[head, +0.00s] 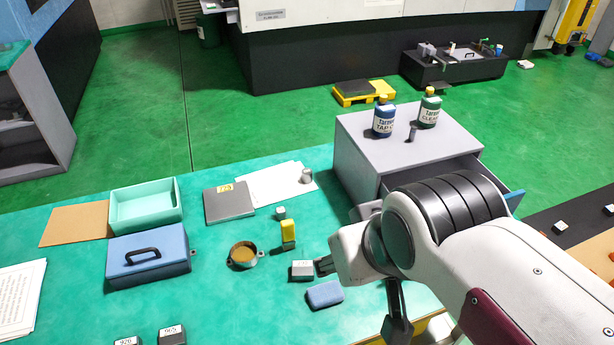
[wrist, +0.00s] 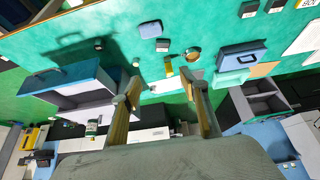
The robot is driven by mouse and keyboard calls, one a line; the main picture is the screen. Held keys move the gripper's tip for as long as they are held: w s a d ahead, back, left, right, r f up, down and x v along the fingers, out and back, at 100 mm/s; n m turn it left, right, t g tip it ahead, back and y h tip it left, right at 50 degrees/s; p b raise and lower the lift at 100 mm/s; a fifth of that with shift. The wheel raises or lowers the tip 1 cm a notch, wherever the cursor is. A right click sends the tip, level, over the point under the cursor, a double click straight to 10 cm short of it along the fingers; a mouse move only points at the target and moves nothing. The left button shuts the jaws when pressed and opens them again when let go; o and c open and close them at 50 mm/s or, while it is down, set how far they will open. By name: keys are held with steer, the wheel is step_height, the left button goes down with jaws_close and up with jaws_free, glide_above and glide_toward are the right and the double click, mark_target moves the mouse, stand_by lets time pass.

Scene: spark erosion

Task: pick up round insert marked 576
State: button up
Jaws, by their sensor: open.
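I cannot read 576 on anything in either view. A small grey cylinder (head: 306,175) stands on the white paper; no mark on it is readable. A grey block with a pale top (head: 302,270) sits on the green table beside my gripper's fingertip. Two dark pieces with white labels (head: 172,335) (head: 127,341) stand at the bottom edge, their numbers hard to read. A small pale-topped piece (head: 280,213) stands behind the yellow block. My gripper (wrist: 162,90) is open and empty, its fingers wide apart above the table; it also shows in the head view (head: 360,285).
A round brown-filled pot (head: 243,254), yellow block (head: 288,231) and blue pad (head: 324,294) lie near my gripper. A blue handled box (head: 148,257) and mint tray (head: 146,205) stand left. A grey drawer cabinet (head: 360,160) with bottles stands behind. The table's front middle is clear.

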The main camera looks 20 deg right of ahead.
steer(key=w+d+f+t, duration=0.1)
steer(key=w+f, duration=0.1)
steer(key=w, duration=0.8)
steer(key=w+d+f+t, duration=0.2)
steer(key=w, duration=0.8)
steer(key=w+d+f+t, duration=0.1)
steer(key=w+f, duration=0.2)
steer(key=w, duration=0.7)
steer(key=w+d+f+m+t+h, duration=0.1)
steer(key=w+d+f, duration=0.2)
steer(key=w+f, duration=0.55)
steer(key=t, duration=0.2)
glide_toward(306, 174)
steer(key=shift+w+a+r+h, duration=0.2)
steer(key=shift+w+a+h, duration=0.15)
steer(key=shift+w, duration=0.4)
steer(key=shift+w+d+f+m, duration=0.1)
steer(key=shift+f+m, duration=0.05)
steer(key=shift+f, duration=0.25)
steer(key=shift+w+d+f+m, duration=0.1)
steer(key=shift+f+m, duration=0.05)
steer(key=shift+f, duration=0.25)
steer(key=shift+x, duration=1.2)
